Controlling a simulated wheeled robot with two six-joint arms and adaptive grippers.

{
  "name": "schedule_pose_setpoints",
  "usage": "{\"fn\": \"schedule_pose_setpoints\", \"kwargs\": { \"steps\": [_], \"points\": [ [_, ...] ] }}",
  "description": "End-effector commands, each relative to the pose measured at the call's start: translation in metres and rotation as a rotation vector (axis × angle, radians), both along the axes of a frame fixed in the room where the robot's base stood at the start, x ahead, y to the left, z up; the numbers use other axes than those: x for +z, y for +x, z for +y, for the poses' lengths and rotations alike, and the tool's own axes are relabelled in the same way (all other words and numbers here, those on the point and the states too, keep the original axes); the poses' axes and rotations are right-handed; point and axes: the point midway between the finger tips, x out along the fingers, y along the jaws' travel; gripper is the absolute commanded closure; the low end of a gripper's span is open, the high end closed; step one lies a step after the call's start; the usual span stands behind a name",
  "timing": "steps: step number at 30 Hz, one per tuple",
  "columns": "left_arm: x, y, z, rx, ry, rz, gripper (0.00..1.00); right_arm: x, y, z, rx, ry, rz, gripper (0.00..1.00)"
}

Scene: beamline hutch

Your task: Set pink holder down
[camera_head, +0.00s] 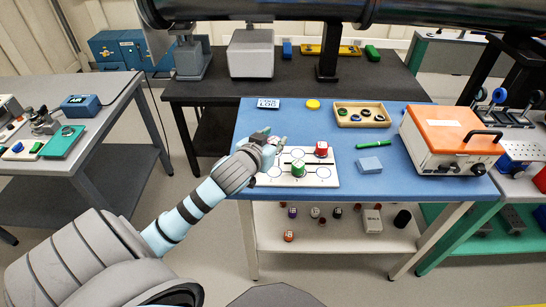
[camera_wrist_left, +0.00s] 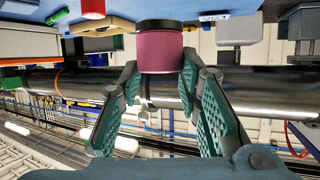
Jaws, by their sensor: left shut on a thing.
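The pink holder (camera_wrist_left: 160,52), a short cylinder with a dark end, is between the fingertips of my left gripper (camera_wrist_left: 161,68) in the left wrist view. The gripper is shut on it. In the head view my left gripper (camera_head: 268,143) is over the left part of a white board (camera_head: 326,181) with printed circles; the pink holder cannot be made out there. A green holder (camera_head: 298,171) and a red holder (camera_head: 321,149) stand on the board. The gap between the pink holder and the board cannot be told. My right gripper is not in view.
The board lies on a blue table (camera_head: 393,179). Around it are a wooden tray (camera_head: 346,121), a yellow disc (camera_head: 313,104), a green marker (camera_head: 373,145), a light-blue block (camera_head: 369,165) and an orange-topped box (camera_head: 440,130). A lower shelf (camera_head: 335,238) holds several small items.

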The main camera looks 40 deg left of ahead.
Motion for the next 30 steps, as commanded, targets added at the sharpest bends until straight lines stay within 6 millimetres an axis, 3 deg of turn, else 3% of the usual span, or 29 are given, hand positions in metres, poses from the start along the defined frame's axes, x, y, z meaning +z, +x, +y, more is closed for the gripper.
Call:
{"fn": "schedule_pose_setpoints", "kwargs": {
  "steps": [1,3,12,22,23,24,26,30],
  "points": [
    [-0.021,0.000,0.000,0.001,-0.003,0.003,0.98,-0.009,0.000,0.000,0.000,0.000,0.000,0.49],
    [-0.035,0.000,-0.001,-0.001,-0.001,0.002,0.98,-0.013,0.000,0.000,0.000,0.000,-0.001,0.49],
    [-0.084,0.000,-0.001,-0.002,-0.001,0.001,0.98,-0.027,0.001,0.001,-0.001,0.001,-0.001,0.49],
    [-0.088,0.000,-0.001,-0.003,0.000,-0.001,0.98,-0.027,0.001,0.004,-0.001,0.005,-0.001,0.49],
    [-0.087,0.000,0.000,-0.003,0.000,-0.001,0.64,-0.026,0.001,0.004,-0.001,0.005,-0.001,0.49],
    [-0.087,0.000,-0.001,-0.003,0.000,-0.001,0.57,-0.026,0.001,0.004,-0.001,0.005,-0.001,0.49],
    [-0.087,0.000,-0.001,-0.003,0.000,-0.001,0.48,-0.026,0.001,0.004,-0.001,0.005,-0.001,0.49],
    [-0.087,0.000,0.000,-0.003,0.000,-0.001,0.48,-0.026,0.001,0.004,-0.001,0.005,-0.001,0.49]
  ]
}}
